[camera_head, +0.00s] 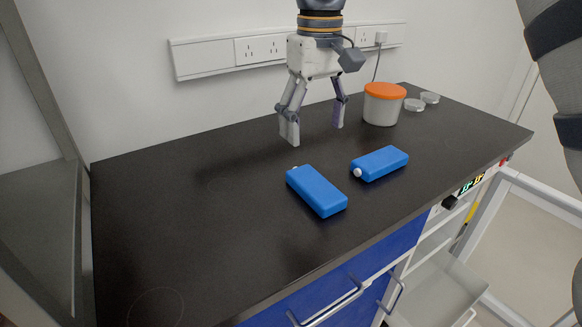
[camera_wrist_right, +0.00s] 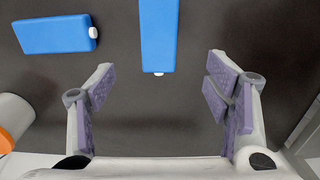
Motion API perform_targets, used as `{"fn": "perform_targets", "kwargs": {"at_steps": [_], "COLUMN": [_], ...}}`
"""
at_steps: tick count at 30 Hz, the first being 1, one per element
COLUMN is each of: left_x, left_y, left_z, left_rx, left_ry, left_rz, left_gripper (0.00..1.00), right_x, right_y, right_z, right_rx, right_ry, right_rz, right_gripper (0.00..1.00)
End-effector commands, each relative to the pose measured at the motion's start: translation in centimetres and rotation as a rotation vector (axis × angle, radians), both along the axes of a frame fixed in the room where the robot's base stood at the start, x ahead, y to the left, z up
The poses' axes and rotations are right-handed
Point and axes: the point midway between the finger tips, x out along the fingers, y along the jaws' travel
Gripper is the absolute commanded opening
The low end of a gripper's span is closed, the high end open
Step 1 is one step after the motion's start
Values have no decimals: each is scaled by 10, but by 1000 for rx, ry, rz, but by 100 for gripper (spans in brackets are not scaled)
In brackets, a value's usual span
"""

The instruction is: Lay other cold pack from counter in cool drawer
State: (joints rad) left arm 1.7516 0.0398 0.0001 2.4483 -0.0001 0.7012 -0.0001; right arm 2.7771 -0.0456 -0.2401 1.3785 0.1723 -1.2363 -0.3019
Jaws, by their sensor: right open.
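Two blue cold packs lie flat on the black counter. The left cold pack (camera_head: 316,190) is nearer the front; it also shows at the top middle of the wrist view (camera_wrist_right: 158,35). The right cold pack (camera_head: 380,163) lies beside it, apart, and shows at the upper left of the wrist view (camera_wrist_right: 52,35). Each has a small white cap. My right gripper (camera_head: 314,132) points down above the counter behind the packs, open and empty. An open pale drawer (camera_head: 440,290) shows low at the right, below a small lit panel; its inside shows only partly. My left gripper is out of view.
A white tub with an orange lid (camera_head: 384,104) and small clear dishes (camera_head: 414,105) stand at the back right. Blue drawer fronts (camera_head: 340,290) with metal handles sit under the counter. A socket rail (camera_head: 262,48) runs along the wall. The counter's left side is clear.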

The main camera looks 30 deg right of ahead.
Motion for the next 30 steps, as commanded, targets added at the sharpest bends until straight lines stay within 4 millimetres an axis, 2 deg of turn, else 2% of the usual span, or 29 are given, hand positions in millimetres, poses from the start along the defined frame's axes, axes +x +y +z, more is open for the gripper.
{"fn": "perform_targets", "kwargs": {"at_steps": [6,11,18,21,26,27,30], "left_x": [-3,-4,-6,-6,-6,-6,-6], "left_y": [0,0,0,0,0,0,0], "left_z": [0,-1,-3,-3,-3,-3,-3], "left_rx": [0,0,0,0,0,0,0], "left_ry": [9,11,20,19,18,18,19], "left_rz": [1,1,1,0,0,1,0], "left_gripper": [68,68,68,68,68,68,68], "right_x": [-1,-1,4,5,5,5,5], "right_y": [0,0,-3,-3,-3,-3,-3], "right_z": [-47,-69,-112,-119,-118,-118,-118], "right_rx": [0,1,0,0,1,1,1], "right_ry": [9,7,7,2,0,0,0], "right_rz": [0,1,1,0,0,0,0], "right_gripper": [72,72,72,72,72,69,47]}}
